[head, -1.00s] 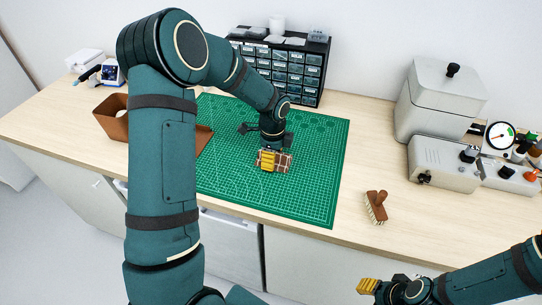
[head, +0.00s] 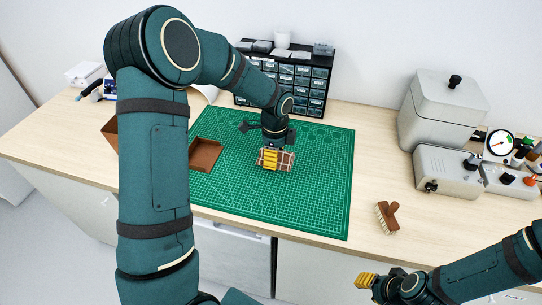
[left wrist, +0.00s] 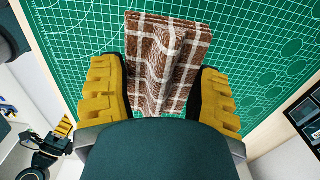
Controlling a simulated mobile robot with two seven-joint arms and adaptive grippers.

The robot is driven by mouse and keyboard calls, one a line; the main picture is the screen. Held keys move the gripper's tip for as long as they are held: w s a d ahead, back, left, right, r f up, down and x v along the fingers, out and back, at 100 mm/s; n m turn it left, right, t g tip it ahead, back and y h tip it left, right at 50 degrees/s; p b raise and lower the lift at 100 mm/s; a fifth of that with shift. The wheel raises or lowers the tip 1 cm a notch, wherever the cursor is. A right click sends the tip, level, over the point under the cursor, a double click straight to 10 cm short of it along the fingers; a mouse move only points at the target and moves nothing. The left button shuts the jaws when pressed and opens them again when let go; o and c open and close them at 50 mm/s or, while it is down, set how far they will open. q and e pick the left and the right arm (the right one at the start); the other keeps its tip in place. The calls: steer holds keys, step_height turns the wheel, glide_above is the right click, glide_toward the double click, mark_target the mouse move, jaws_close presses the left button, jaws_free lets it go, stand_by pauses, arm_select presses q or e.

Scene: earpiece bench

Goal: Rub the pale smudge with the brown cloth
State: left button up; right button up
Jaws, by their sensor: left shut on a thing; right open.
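The brown cloth (left wrist: 165,60), checked with white lines, is bunched between the yellow fingers of my left gripper (left wrist: 160,95) in the left wrist view. In the head view my left gripper (head: 274,160) is shut on it, low over the green cutting mat (head: 310,200); the cloth (head: 288,161) shows beside the fingers. I cannot tell whether the cloth touches the mat. I see no pale smudge in either view; it may be hidden by the cloth, gripper or arm. My right gripper (head: 366,281) is open and empty in front of the bench.
A brown tray (head: 205,154) lies on the mat's left part. A wooden brush (head: 387,216) lies right of the mat. A drawer cabinet (head: 310,80) stands behind it, and grey machines (head: 445,170) stand at the right. The mat's front right is clear.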

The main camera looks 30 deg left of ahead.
arm_select(q)
steer(key=shift+r+p, duration=0.4)
steer(key=shift+r, duration=0.65)
arm_select(e)
steer(key=shift+a+r, duration=0.45)
steer(key=shift+r, duration=0.3)
arm_select(q)
steer(key=shift+d, duration=0.1)
arm_select(e)
steer(key=shift+d, duration=0.15)
